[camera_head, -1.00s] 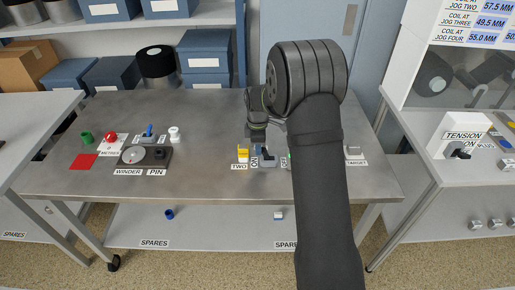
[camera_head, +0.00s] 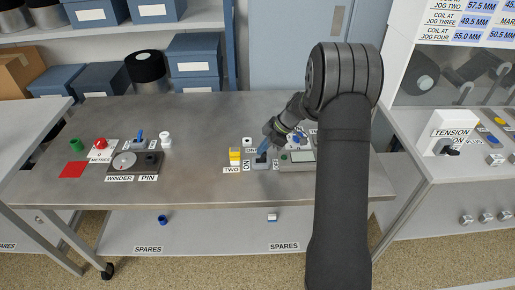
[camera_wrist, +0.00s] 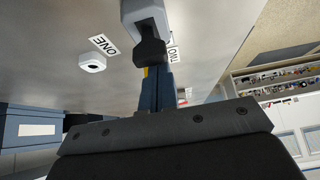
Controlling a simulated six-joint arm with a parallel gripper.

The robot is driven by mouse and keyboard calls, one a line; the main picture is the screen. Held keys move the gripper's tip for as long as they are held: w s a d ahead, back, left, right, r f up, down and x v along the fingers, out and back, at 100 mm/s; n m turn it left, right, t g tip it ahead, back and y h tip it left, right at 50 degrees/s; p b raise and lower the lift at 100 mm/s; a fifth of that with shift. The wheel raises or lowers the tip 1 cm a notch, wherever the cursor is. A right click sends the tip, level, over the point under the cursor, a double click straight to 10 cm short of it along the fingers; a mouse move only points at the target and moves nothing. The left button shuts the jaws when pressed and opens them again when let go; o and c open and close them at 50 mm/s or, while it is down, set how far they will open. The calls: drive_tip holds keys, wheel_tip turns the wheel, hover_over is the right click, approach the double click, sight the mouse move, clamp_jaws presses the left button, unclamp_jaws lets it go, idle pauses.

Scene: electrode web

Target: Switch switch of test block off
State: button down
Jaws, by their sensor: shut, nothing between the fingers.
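The test block (camera_head: 262,166) is a small grey block on the bench, right of a yellow piece, with a label reading ON beside it. In the wrist view the grey block (camera_wrist: 143,12) is at the top centre, with its black switch lever (camera_wrist: 150,50) pointing toward my fingers. My gripper (camera_head: 264,151) has its blue fingers shut and empty, right at the switch from above. In the wrist view the blue fingertips (camera_wrist: 158,80) overlap the lever's end. I cannot tell whether they touch. The fingers hide part of the switch in the head view.
A yellow piece (camera_head: 235,154) labelled TWO stands just left of the block, and a white piece (camera_head: 247,141) behind it. A grey device (camera_head: 298,160) is close on the right. The winder (camera_head: 124,161) is far left. Bare bench (camera_head: 200,170) lies between.

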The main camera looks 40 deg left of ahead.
drive_tip(key=shift+r, duration=0.1)
drive_tip(key=shift+r, duration=0.7)
drive_tip(key=w+d+f+v, duration=0.1)
drive_tip(key=v, duration=0.9)
